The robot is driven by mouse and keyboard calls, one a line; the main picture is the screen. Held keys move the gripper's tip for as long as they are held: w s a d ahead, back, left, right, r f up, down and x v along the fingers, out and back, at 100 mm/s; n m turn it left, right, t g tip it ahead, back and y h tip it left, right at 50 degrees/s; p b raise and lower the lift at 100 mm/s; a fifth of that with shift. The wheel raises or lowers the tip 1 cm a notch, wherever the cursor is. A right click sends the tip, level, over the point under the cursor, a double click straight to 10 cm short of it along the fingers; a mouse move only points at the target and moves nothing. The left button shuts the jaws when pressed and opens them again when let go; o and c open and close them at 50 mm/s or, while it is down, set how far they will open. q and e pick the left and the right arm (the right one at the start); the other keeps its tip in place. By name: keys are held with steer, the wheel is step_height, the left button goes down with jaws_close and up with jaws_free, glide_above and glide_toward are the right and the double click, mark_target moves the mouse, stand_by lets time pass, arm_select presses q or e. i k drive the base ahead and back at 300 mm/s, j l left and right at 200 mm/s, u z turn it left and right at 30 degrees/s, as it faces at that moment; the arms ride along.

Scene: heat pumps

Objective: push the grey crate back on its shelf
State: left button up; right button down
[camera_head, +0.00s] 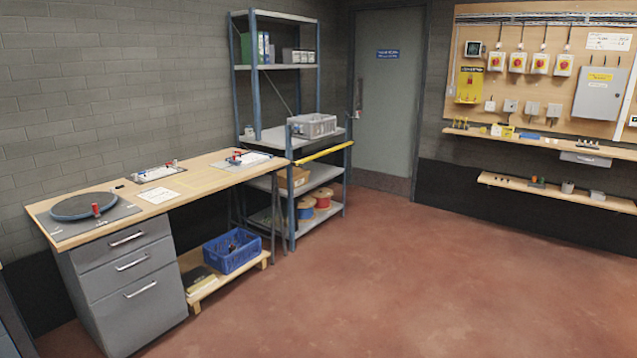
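The grey crate (313,125) stands upright on a middle shelf (272,141) of the blue and grey metal rack, in the middle of the head view. It sits at the right part of that shelf, close to the rack's front right. Whether it overhangs the shelf edge is too small to tell. A yellow bar (322,151) runs along the rack's front just below the crate. Neither of my grippers shows in the head view.
A wooden workbench (215,172) with grey drawers (130,283) stands left of the rack. A blue crate (233,250) sits on the low shelf beneath it. Cable reels (322,197) are on the rack's bottom shelf. The red floor (420,270) in front is clear.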

mark_target(328, 129)
steer(key=i, duration=5.25)
steer(key=l+z, duration=0.05)
steer(key=l, duration=0.2)
